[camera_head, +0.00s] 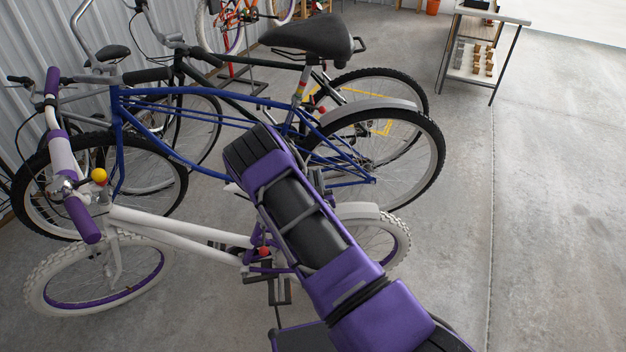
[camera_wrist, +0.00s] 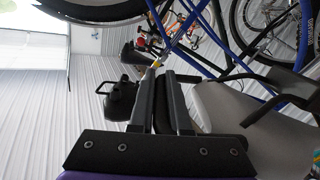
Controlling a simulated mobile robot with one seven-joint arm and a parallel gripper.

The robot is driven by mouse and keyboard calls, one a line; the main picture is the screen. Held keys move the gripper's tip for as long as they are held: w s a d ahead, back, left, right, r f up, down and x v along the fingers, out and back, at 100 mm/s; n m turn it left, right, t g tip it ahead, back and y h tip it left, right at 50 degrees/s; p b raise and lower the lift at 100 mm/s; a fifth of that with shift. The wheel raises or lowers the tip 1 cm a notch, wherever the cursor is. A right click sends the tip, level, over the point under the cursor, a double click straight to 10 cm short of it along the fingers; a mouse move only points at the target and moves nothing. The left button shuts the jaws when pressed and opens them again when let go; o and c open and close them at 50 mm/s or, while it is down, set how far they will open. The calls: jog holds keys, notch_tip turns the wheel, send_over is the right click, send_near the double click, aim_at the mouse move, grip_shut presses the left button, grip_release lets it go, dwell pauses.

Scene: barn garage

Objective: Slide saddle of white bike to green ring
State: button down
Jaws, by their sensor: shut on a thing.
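The white bike (camera_head: 175,228), with purple grips and rims, stands at the lower left in the head view. My arm crosses in front of its seat area and hides most of its saddle. My gripper (camera_wrist: 166,78) shows in the wrist view with its two dark fingers close together. It is shut on what appears to be the saddle, a light grey padded shape (camera_wrist: 232,112) with a dark edge, right beside the right finger. The exact contact is hidden between the fingers. My gripper is hidden in the head view. I see no green ring in either view.
A blue bike (camera_head: 215,115) with a black saddle (camera_head: 312,36) stands close behind the white bike. More bikes stand along the corrugated wall. A red knob (camera_head: 265,251) sits near the white bike's seat tube. A shelf table (camera_head: 480,58) is at upper right. Concrete floor is clear at right.

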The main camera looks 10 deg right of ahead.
notch_tip(320, 180, up, 7)
jog(key=d+p, duration=0.1)
jog(key=d, duration=0.1)
jog(key=shift+s+d+p, duration=0.2)
jog(key=shift+p, duration=0.1)
jog(key=shift+f, duration=0.1)
jog(key=c, duration=1)
grip_release()
jog(key=shift+o, duration=0.6)
jog(key=shift+s+f, duration=0.1)
jog(key=shift+f, duration=0.05)
jog(key=s+a, duration=0.2)
jog(key=s, duration=1.5)
jog(key=shift+a, duration=0.3)
